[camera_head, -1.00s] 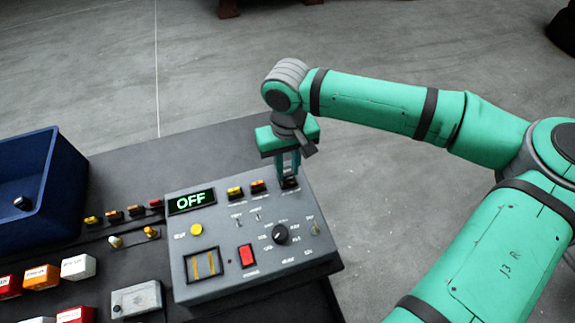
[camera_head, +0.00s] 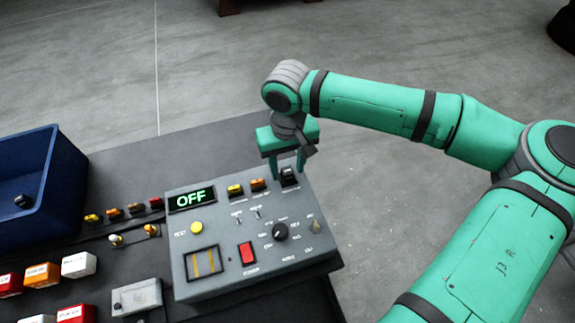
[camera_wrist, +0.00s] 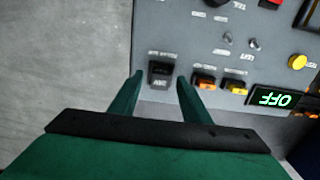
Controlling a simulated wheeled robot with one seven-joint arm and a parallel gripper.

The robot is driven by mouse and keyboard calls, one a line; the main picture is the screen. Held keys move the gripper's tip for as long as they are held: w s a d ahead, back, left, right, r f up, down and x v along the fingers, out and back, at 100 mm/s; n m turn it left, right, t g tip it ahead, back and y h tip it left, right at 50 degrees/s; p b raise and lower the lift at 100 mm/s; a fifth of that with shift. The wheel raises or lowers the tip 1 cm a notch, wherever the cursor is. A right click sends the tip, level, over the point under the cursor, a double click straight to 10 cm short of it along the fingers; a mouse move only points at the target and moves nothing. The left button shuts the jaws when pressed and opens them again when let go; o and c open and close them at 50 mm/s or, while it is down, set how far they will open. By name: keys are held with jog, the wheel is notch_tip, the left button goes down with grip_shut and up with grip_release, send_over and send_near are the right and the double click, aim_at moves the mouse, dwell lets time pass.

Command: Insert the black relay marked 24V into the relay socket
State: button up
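The black relay (camera_head: 289,177) sits upright at the top right corner of the grey control panel, where the relay socket is. It also shows in the wrist view (camera_wrist: 160,73), with small pale marking too blurred to read for sure. The socket itself is hidden under the relay, and I cannot tell how deep it sits. My gripper (camera_head: 288,172) is just above and around the relay. In the wrist view my gripper's fingers (camera_wrist: 160,84) are spread, one on each side of the relay, with gaps between them and it.
The grey panel (camera_head: 215,222) carries a display reading OFF, (camera_head: 191,199) yellow and orange parts, switches, a knob and a red rocker. A blue bin (camera_head: 40,190) stands at left with a small dark item inside. Several coloured blocks lie on the dark table.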

notch_tip(320, 180, up, 11)
dwell(0.7)
